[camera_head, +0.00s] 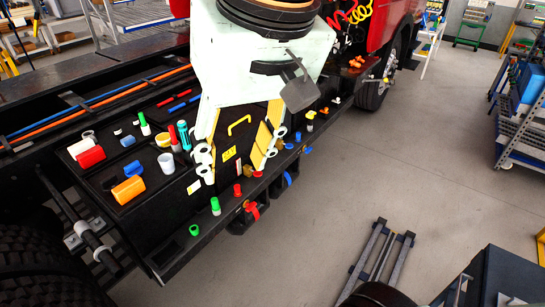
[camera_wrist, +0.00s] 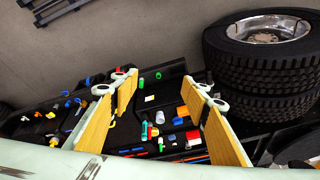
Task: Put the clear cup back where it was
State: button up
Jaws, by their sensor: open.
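The clear cup (camera_head: 166,163) looks pale grey-white and stands upright on the black tray (camera_head: 112,210) at the left in the head view. A pale cylinder that appears to be the same cup (camera_wrist: 160,117) shows between my fingers in the wrist view, well below them. My gripper (camera_head: 238,158) is open and empty, its yellow-padded fingers spread apart to the right of the cup in the head view. It also shows in the wrist view (camera_wrist: 162,80). Nothing touches the pads.
Near the cup are a teal cylinder (camera_head: 183,135), a yellow ring (camera_head: 163,139), an orange cylinder (camera_head: 128,190), a blue piece (camera_head: 134,168) and a red cylinder (camera_head: 91,157). Small coloured parts line the ledge. Stacked tyres (camera_wrist: 262,70) stand at the right in the wrist view.

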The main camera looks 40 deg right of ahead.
jog(key=s+f+n, duration=0.1)
jog(key=s+n, duration=0.1)
jog(key=s, duration=0.4)
jog(key=shift+d+f, duration=0.3)
jog(key=shift+d, duration=0.15)
jog(key=shift+w, duration=0.15)
notch_tip(320, 180, down, 12)
jog(key=b, duration=1.1)
jog(key=shift+r+b, duration=0.25)
jog(key=shift+b, duration=0.1)
dwell(0.3)
